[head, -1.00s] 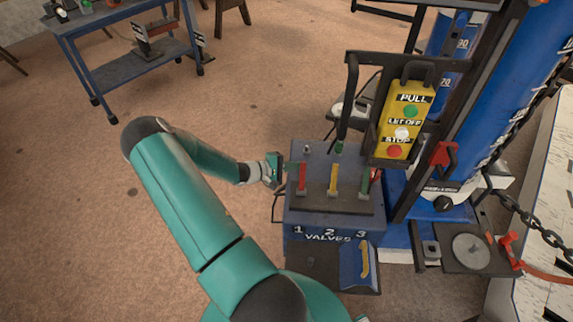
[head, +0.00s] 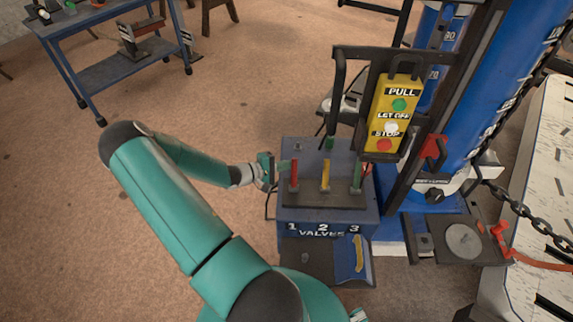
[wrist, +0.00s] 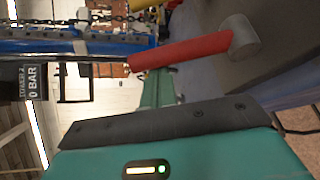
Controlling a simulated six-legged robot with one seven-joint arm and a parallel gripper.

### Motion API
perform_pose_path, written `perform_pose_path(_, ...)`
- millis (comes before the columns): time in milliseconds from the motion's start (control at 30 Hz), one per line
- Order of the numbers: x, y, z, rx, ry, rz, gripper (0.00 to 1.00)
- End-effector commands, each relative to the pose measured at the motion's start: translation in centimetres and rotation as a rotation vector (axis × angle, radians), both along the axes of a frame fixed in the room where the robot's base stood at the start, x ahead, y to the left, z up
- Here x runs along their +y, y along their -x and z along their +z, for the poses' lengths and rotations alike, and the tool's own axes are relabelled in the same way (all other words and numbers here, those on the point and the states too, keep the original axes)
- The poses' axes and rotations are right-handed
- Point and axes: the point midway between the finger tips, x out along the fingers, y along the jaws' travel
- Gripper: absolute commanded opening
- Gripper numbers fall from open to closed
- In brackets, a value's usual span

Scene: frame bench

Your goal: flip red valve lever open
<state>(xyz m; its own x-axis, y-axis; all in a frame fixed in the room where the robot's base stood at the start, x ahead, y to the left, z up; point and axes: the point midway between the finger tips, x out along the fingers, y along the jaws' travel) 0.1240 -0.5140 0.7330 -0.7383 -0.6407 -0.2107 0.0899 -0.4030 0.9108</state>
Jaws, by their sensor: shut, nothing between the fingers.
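The red valve lever (head: 294,174) stands upright at the left of the valve box (head: 300,222), above the number 1. It also shows in the wrist view (wrist: 185,49), running from a grey round hub. My gripper (head: 282,167) is shut and empty, just left of the lever's upper part. In the wrist view its teal finger (wrist: 159,92) shows just below the lever. I cannot tell whether they touch.
A yellow lever (head: 325,175) and a green lever (head: 357,175) stand to the right on the same box. A yellow button panel (head: 391,112) hangs behind them. A blue tower (head: 498,90) rises at right.

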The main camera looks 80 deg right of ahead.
Motion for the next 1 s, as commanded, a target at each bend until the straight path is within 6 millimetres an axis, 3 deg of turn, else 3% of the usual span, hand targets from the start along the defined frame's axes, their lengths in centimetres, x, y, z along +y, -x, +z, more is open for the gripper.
perform_pose_path(467,1.0,0.2,0.5,-0.022,0.118,0.002,0.0)
perform_pose_path(1000,4.9,1.1,1.4,-0.124,0.581,0.005,0.0)
